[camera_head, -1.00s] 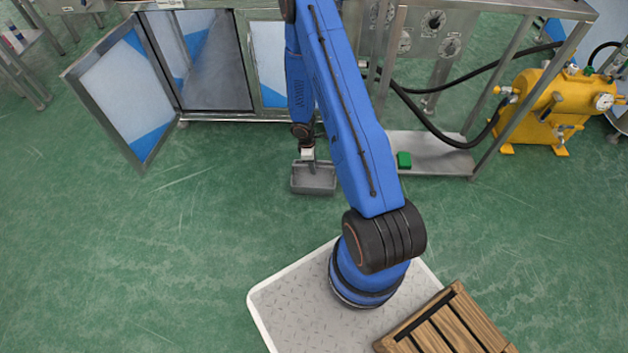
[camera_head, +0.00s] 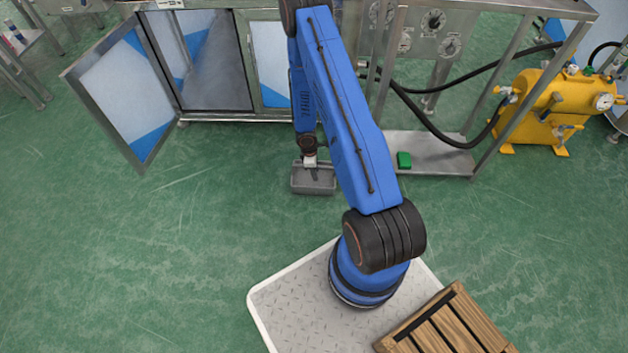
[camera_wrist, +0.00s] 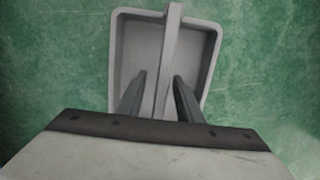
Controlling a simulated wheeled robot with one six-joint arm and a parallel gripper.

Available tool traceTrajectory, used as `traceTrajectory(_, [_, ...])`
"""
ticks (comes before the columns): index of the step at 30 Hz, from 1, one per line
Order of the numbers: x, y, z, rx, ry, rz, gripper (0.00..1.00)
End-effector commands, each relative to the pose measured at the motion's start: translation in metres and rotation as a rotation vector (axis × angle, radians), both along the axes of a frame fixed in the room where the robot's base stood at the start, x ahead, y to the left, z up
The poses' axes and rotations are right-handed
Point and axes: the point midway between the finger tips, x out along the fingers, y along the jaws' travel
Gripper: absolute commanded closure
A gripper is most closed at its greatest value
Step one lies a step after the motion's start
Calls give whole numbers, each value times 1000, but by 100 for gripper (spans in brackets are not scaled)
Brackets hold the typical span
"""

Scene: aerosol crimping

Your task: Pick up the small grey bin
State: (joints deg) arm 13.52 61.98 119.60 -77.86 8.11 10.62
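The small grey bin (camera_head: 313,186) sits on the green floor in front of the metal cabinet. In the wrist view the bin (camera_wrist: 126,42) is a shallow open box with a grey handle bar (camera_wrist: 172,18) across its middle. My gripper (camera_head: 314,174) is over the bin, pointing down. In the wrist view my gripper (camera_wrist: 160,78) has its two dark fingers apart, one on each side of the bar, with gaps showing between the fingers and the bar. The near part of the bin is hidden by the gripper body.
A steel frame with a low shelf (camera_head: 440,160) holding a green block (camera_head: 404,160) stands to the right. Floor left is clear.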

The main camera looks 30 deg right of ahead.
Motion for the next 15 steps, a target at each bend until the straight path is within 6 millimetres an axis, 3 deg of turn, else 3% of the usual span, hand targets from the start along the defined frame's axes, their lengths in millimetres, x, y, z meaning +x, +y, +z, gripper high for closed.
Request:
traceTrajectory(1, [0, 0, 0, 0, 0, 0, 70])
traceTrajectory(5, [0, 0, 0, 0, 0, 0, 100])
traceTrajectory(15, [0, 0, 0, 0, 0, 0, 100])
